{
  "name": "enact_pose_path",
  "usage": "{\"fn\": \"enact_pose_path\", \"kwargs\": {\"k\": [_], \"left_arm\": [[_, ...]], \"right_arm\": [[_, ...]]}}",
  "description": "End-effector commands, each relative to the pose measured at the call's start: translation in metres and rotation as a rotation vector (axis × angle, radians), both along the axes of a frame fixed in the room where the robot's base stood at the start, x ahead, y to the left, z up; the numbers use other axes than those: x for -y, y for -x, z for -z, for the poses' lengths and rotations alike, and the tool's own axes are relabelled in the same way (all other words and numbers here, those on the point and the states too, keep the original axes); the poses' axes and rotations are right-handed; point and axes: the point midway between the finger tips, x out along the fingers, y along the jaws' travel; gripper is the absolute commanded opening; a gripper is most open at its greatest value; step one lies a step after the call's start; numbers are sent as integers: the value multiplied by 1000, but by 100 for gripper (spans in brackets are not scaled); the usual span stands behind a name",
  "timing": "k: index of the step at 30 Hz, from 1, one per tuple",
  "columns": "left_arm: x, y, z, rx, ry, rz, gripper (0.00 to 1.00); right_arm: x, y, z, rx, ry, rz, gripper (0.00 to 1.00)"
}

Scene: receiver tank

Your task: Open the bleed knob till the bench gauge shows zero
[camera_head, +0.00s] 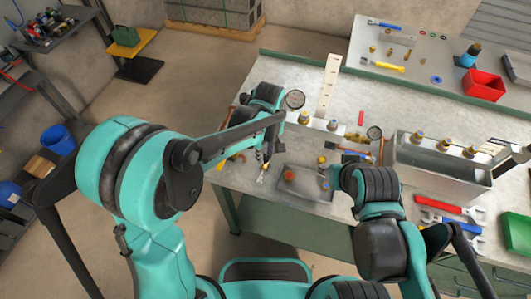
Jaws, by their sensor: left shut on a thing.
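A round dial gauge (295,98) stands on the bench beside my left wrist. A second dial gauge (374,133) sits farther right. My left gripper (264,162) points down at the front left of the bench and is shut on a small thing. The thing is too small and too covered to name. I cannot pick out the bleed knob for certain, and neither dial can be read. My right arm reaches in from the lower right, with its wrist over the front of the bench. Its gripper (330,174) is mostly hidden, and its jaws cannot be made out.
A grey tray (314,190) with a red round part (290,175) lies between my arms. A metal tank (430,170) with brass fittings stands at the right, near red and blue wrenches (435,207). A red bin (483,85) sits on the rear bench.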

Motion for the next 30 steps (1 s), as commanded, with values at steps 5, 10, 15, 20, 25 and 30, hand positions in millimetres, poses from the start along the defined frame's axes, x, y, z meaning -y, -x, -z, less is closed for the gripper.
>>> {"fn": "enact_pose_path", "kwargs": {"k": [5, 10, 15, 20, 25, 30], "left_arm": [[0, -1, 0, 1, 0, -107, 0], [0, -1, 0, 1, 0, -175, 0], [0, -1, 0, 1, 1, -210, 0], [0, -1, 0, 1, 0, -221, 0], [0, -1, 0, 1, 0, -221, 0], [0, -1, 0, 1, 0, -221, 32]], "right_arm": [[0, 0, 0, 0, 0, 0, 40], [0, 0, -1, 0, 0, 0, 40], [0, 0, -1, 0, 0, 0, 40], [0, 0, -1, 0, 0, 0, 40], [0, 0, -1, 0, 0, 0, 40], [0, 0, -1, 0, 0, 0, 40]]}}
